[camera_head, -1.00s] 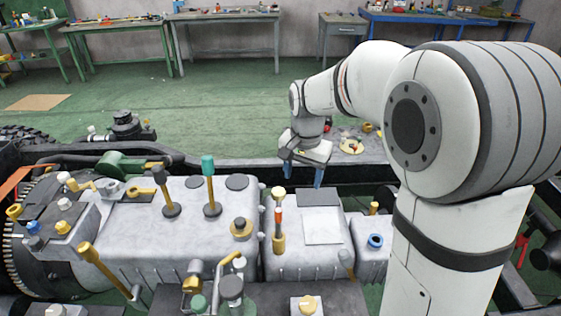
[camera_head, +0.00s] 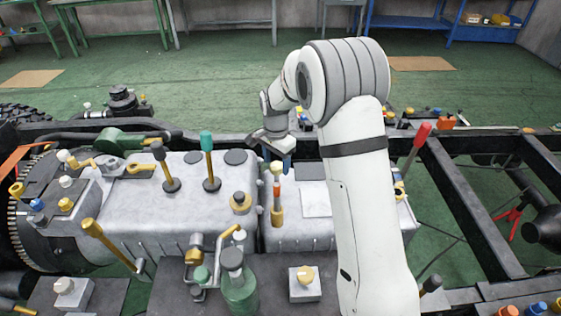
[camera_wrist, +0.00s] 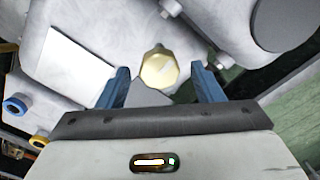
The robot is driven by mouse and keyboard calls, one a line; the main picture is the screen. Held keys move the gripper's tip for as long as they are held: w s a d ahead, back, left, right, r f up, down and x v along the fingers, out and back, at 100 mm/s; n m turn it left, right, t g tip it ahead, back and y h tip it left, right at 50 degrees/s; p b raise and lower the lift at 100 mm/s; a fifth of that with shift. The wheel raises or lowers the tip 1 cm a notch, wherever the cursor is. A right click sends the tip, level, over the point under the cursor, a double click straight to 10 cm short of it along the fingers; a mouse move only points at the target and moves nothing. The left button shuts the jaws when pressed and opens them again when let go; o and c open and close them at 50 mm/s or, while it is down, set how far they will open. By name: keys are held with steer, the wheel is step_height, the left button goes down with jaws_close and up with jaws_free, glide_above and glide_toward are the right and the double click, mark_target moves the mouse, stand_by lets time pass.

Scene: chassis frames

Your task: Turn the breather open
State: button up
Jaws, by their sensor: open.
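A pale yellow, many-sided cap (camera_wrist: 159,70) with a light mark on top, which looks like the breather, lies between my fingertips in the wrist view. In the head view, a pale yellow knob (camera_head: 276,167) on the grey housing, apparently the same part, stands just below my gripper (camera_head: 277,158). My gripper is open, its blue fingers (camera_wrist: 160,72) on either side of the cap with gaps showing. A grey wedge shape covers the cap's lower left edge in the wrist view. I cannot tell how far the fingertips are above it.
An orange-and-white lever with a yellow base (camera_head: 277,212) stands close in front of the knob. A teal-topped lever (camera_head: 207,158) stands to the left. A white plate (camera_wrist: 80,62) lies beside the cap. A green bottle (camera_head: 238,286) stands at the front.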

steer(key=shift+f, duration=0.35)
steer(key=shift+c, duration=0.6)
